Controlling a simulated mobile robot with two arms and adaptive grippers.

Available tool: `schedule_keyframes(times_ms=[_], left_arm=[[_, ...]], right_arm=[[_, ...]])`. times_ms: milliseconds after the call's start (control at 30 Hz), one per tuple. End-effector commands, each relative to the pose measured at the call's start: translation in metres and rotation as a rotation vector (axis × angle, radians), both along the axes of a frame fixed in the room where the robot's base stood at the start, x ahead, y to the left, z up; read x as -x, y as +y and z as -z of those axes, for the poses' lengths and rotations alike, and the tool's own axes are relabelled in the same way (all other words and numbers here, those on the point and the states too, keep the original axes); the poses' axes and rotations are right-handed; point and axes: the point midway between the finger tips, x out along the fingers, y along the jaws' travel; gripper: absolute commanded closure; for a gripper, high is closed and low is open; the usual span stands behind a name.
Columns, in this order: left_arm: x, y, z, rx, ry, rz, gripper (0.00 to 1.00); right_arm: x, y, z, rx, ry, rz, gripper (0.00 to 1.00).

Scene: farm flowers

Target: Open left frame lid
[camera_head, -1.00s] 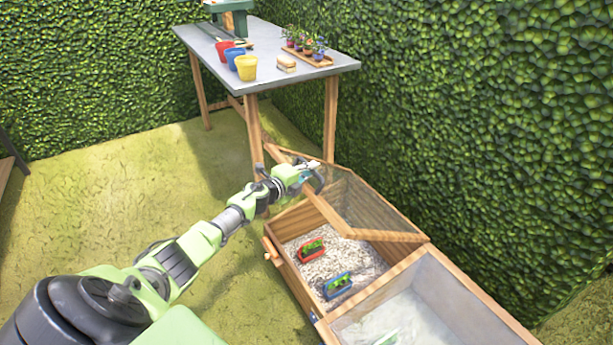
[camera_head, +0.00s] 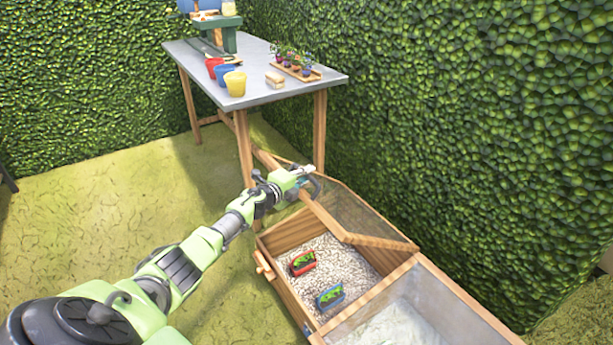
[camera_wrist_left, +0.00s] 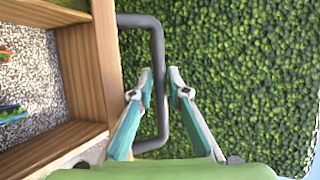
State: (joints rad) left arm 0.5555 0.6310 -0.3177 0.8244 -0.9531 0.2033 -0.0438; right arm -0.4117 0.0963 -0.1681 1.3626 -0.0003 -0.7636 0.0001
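The left frame lid (camera_head: 352,208) is a wood-edged clear panel. It stands tilted open above the left cold frame (camera_head: 292,232), whose gravel bed shows. My left gripper (camera_head: 307,186) is at the lid's front edge. Contact on both sides is hard to make out. The right gripper is in neither view.
A red planter (camera_head: 302,263) and a blue planter (camera_head: 330,296) sit on the gravel. The right frame's lid (camera_head: 405,318) is down. A table (camera_head: 262,92) with pots stands behind, and a hedge (camera_head: 480,120) lies to the right. Grass at left is clear.

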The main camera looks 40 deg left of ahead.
Motion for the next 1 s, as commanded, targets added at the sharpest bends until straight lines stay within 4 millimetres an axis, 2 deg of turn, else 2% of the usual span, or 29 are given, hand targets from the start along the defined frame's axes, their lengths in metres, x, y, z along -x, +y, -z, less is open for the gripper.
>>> schedule_keyframes(times_ms=[533, 767, 1000], left_arm=[[0.006, 0.001, 0.0, -0.006, 0.002, 0.002, 0.72], [0.032, 0.0, -0.006, -0.008, 0.003, 0.005, 0.72], [0.069, -0.001, -0.014, -0.005, 0.004, 0.005, 0.72]], right_arm=[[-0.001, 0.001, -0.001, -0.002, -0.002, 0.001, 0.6], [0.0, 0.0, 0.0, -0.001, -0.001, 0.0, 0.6], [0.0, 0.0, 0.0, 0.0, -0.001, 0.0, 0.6]])
